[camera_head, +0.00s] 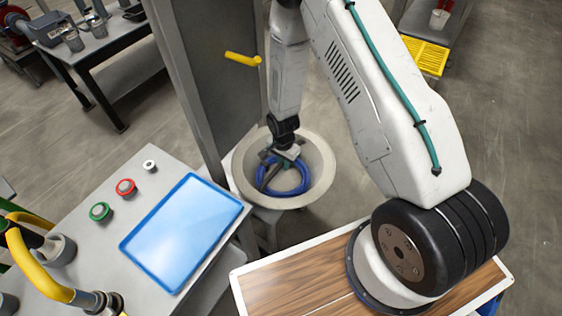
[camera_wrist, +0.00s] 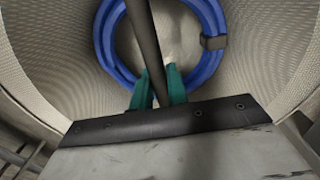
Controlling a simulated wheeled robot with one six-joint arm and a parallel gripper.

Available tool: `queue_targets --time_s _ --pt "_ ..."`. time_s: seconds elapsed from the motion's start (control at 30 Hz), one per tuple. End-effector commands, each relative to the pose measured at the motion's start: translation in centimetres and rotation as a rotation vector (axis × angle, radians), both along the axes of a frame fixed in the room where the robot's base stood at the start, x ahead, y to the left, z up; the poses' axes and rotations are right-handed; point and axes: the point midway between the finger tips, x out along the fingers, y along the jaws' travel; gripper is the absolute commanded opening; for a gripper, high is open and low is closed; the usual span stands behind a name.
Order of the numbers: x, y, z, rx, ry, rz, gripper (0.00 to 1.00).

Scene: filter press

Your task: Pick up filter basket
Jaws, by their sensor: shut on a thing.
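A pale round filter basket (camera_head: 322,160) stands open at the top beside the grey column in the head view. Its mesh-like inner wall (camera_wrist: 50,50) fills much of the wrist view. A blue ring (camera_head: 297,189) lies inside it and also shows in the wrist view (camera_wrist: 210,68). A dark bar (camera_wrist: 146,35) runs across the inside, over the ring. My gripper (camera_head: 288,155) reaches down into the basket. Its teal fingers (camera_wrist: 159,74) are shut on the dark bar, one on each side. How the bar joins the basket is hidden.
A grey panel with a blue-framed screen (camera_head: 187,230) and several buttons stands left of the basket. A grey column (camera_head: 205,80) with a yellow handle (camera_head: 240,58) rises close behind it. A wood-topped surface (camera_head: 290,292) is at the front right.

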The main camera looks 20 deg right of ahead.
Motion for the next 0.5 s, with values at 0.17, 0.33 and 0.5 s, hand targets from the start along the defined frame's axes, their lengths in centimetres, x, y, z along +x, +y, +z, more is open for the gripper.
queue_targets --time_s 0.17,0.33,0.5 --pt "-2.3 -1.7 0.1 0.003 0.001 -0.004 0.0" --pt "-5.6 -4.1 0.1 0.008 0.0 -0.006 0.0" --pt "-9.1 -6.6 0.1 0.001 0.001 -0.007 0.0"
